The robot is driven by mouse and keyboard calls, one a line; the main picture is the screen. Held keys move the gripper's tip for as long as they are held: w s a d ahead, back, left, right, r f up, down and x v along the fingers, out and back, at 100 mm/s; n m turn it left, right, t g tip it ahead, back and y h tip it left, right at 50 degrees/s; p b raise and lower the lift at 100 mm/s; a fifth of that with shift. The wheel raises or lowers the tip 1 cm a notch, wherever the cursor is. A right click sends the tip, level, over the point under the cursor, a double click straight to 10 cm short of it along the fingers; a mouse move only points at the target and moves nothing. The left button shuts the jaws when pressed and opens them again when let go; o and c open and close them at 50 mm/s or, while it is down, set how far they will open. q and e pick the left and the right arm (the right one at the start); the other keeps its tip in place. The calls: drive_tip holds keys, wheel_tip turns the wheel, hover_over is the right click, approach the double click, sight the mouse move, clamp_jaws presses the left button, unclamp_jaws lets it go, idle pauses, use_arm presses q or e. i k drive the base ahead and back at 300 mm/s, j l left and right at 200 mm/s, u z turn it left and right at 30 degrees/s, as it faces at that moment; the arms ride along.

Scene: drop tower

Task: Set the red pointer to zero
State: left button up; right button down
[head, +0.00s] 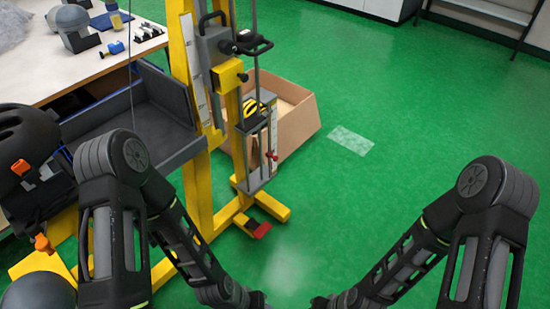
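A small red pointer (271,155) sits low on the drop tower, beside a narrow white scale (273,125) on its right side. Its exact reading is too small to tell. The yellow tower (191,60) stands left of centre, with a longer white scale (197,75) on its upright and a grey carriage with black handles (222,50) near the top. My two arms reach down to the bottom middle of the head view, below and in front of the tower. Their ends run to the bottom edge, and I cannot see the fingers of either gripper.
An open cardboard box (300,120) stands behind the tower. A red pedal (262,230) is at its foot. A table (75,75) with small parts and a dark grey tray (125,130) are at left. The green floor to the right is clear.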

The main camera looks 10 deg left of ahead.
sight(275, 158)
drive_tip(key=i+l, duration=0.7)
drive_tip(key=l, duration=0.15)
drive_tip(key=i+l, duration=0.7)
drive_tip(key=l, duration=0.1)
